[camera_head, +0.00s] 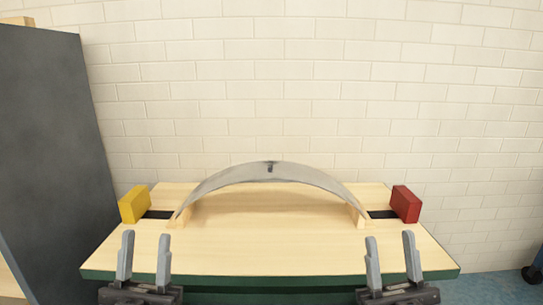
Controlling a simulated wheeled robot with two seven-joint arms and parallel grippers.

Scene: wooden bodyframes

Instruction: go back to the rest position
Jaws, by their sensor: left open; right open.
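My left gripper (144,257) is open and empty at the lower left, in front of the table's near edge in the picture. My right gripper (391,261) is open and empty at the lower right, with its fingers pointing up. Both are apart from the objects on the wooden table (265,255). A grey curved arch (270,172) spans the table's middle, its ends at small wooden blocks (358,217).
A yellow block (134,204) stands at the table's left and a red block (405,204) at its right, each beside a dark strip. A tall dark grey panel (45,150) stands at the left. A pale brick wall (300,80) is behind. The table's front middle is clear.

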